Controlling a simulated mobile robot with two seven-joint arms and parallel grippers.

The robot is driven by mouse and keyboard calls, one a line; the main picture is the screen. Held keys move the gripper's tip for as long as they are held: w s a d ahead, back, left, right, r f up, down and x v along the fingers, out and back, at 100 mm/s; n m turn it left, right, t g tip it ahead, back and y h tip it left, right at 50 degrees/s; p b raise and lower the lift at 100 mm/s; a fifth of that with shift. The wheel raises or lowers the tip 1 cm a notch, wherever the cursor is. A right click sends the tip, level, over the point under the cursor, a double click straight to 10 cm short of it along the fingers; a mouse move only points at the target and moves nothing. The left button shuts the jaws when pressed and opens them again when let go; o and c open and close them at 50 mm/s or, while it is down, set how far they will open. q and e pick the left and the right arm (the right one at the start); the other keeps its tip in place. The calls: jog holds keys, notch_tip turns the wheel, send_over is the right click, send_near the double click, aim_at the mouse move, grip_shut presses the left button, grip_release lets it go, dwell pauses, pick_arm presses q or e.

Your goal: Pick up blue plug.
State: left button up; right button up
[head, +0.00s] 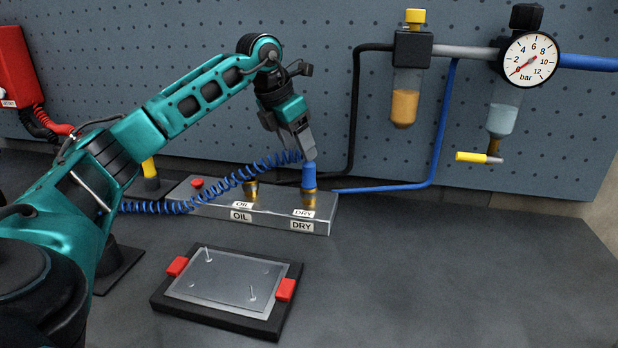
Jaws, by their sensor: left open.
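The blue plug (309,175) stands upright on the brass fitting at the right end of a grey metal block (275,213), by the labels reading DRY. A coiled blue hose (224,184) rises from the left towards the top of the plug. My left gripper (305,152) is open and points down right at the top of the plug. I cannot tell whether its fingers are around the plug or just above it. My right gripper is not in view.
A brass fitting (251,190) marked OIL and a red button (197,183) are left of the plug. A black fixture with a metal plate (226,278) lies in front. A gauge (530,58) hangs on the pegboard. The bench at right is clear.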

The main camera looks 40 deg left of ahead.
pick_arm(q)
jog(key=x, duration=0.7)
jog(key=shift+s+d+f+b, duration=0.1)
jog(key=shift+s+d+b, duration=0.2)
jog(key=shift+d, duration=0.1)
jog(key=shift+w+f, duration=0.2)
jog(key=shift+f, duration=0.1)
jog(key=c, duration=1.1)
jog(key=shift+r, duration=0.2)
notch_tip(320, 180, up, 19)
jog(key=p, duration=0.4)
notch_tip(320, 180, up, 6)
jog(key=p, duration=0.4)
send_over(306, 164)
jog(key=shift+w+f, duration=0.2)
jog(key=shift+w, duration=0.25)
